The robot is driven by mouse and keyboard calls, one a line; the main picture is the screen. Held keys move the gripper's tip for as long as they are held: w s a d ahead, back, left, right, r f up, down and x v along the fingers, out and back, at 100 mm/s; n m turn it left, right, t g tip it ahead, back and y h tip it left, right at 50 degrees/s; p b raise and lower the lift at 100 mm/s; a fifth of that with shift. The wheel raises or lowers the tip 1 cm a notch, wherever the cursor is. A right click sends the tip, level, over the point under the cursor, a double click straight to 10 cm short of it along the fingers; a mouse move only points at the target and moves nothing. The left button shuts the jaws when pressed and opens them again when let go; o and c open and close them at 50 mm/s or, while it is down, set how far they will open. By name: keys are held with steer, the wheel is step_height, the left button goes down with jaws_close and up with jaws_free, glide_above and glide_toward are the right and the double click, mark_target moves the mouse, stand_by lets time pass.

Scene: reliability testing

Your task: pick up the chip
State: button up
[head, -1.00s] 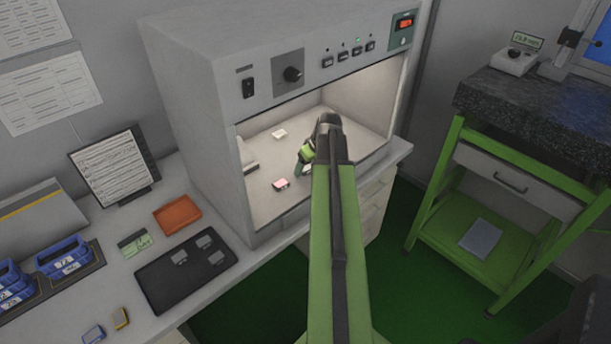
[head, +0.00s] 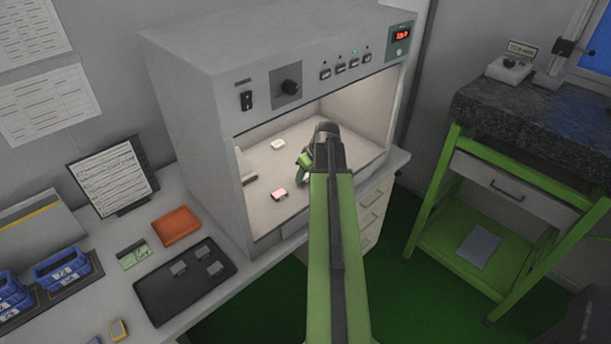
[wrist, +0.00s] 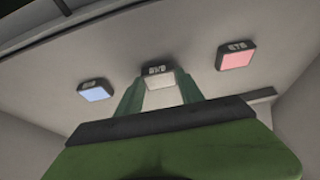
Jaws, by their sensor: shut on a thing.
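In the wrist view, a pale beige-grey chip (wrist: 160,75) with a dark lettered edge sits between the green fingers of my gripper (wrist: 158,88), which is shut on it. A blue chip (wrist: 96,92) lies to its left and a pink chip (wrist: 237,56) to its right, both clear of the fingers. In the head view, my gripper (head: 302,178) is low inside the lit cabinet, and the held chip cannot be made out there. The pink chip (head: 279,194) lies left of the gripper, and a whitish chip (head: 278,144) lies farther back.
The cabinet (head: 195,130) has side walls and a top panel close around my arm. On the left bench are a black tray (head: 160,296) with grey pieces, an orange tray (head: 176,225) and blue bins (head: 62,268). A green-framed cart (head: 430,190) stands at right.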

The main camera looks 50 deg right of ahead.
mark_target(307, 177)
step_height(307, 177, up, 5)
steer(key=p, duration=0.4)
steer(key=shift+f, duration=0.2)
steer(key=s+d+r+p, duration=0.2)
steer(key=s, duration=0.3)
steer(key=s+d+r+p, duration=0.2)
steer(key=s+r+p, duration=0.1)
steer(key=s, duration=0.2)
steer(key=shift+s+d+r+p, duration=0.3)
steer(key=shift+s+r+p, duration=0.05)
steer(key=shift+s, duration=0.05)
